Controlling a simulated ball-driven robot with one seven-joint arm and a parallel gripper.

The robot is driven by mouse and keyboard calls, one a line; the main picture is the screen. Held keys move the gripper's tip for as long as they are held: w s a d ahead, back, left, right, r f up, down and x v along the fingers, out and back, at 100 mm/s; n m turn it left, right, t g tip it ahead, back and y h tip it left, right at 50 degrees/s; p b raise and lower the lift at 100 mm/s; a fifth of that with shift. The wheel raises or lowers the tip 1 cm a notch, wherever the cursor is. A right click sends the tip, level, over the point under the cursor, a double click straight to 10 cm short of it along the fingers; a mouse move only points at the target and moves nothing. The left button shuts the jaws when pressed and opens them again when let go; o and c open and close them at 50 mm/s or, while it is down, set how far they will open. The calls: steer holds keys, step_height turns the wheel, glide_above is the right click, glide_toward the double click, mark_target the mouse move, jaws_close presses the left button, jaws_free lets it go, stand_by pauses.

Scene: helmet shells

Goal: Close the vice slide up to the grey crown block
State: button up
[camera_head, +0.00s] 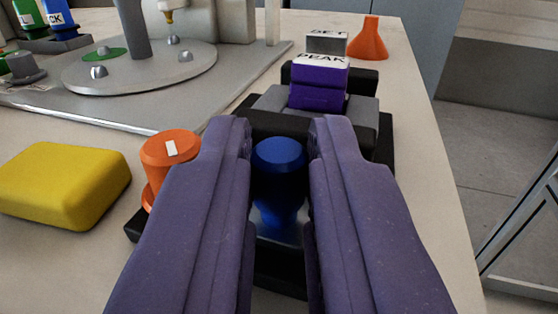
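The vice has a long black base (386,152) running away from me, with grey blocks on it. A purple block marked PEAK (318,88) stands on its far part beside a grey block (360,116). A smaller grey block with a label (326,42) stands behind; I cannot tell which grey part is the crown block. A blue knob (280,165) stands upright on the near part. My gripper (281,135) has its two purple fingers close against both sides of this knob, shut on it. The fingers hide much of the near vice.
An orange knob-like piece (168,150) is just left of the left finger, with a yellow block (62,185) farther left. A grey plate with a round disc (140,68) fills the back left. An orange cone (368,38) stands at the back right, near the table's right edge.

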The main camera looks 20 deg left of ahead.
jaws_close()
steer(key=shift+w, duration=1)
steer(key=shift+s, duration=0.1)
steer(key=shift+o, duration=1.5)
jaws_free()
